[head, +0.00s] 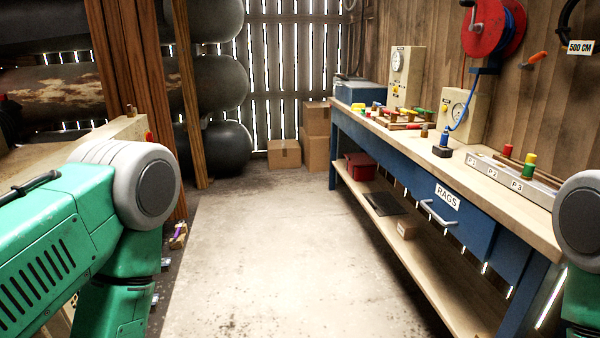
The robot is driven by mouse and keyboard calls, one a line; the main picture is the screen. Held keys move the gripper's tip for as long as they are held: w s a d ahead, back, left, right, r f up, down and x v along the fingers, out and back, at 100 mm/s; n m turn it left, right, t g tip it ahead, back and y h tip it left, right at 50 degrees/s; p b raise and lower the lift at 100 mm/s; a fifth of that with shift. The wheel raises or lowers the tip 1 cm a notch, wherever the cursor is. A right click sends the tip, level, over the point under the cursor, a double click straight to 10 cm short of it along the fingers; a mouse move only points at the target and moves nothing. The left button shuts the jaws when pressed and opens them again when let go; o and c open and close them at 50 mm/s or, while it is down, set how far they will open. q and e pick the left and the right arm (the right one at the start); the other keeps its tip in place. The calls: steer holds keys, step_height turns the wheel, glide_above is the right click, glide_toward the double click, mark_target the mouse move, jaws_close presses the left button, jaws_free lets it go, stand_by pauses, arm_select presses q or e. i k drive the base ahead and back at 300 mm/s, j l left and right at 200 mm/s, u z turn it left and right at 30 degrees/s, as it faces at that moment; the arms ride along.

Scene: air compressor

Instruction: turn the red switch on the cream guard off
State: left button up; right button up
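A cream panel (118,130), which looks like the guard, shows at the left behind my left arm. Only its upper edge and right end are in view. A small red part (149,136) sits at its right end and looks like the switch. It is too small to tell its position. My green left arm covers much of the panel's lower part. Neither gripper shows. The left arm bends downward at its grey joint, and only a piece of my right arm shows at the right edge.
A blue workbench (508,246) with a wooden top runs along the right wall, holding gauges and coloured fittings. Large tanks (215,85) lie at the back left by wooden posts (187,90). Cardboard boxes (284,154) stand at the back. The concrete floor (285,250) between is clear.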

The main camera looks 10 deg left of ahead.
mark_target(149, 138)
steer(key=i+j+u, duration=0.2)
steer(key=i+u, duration=1)
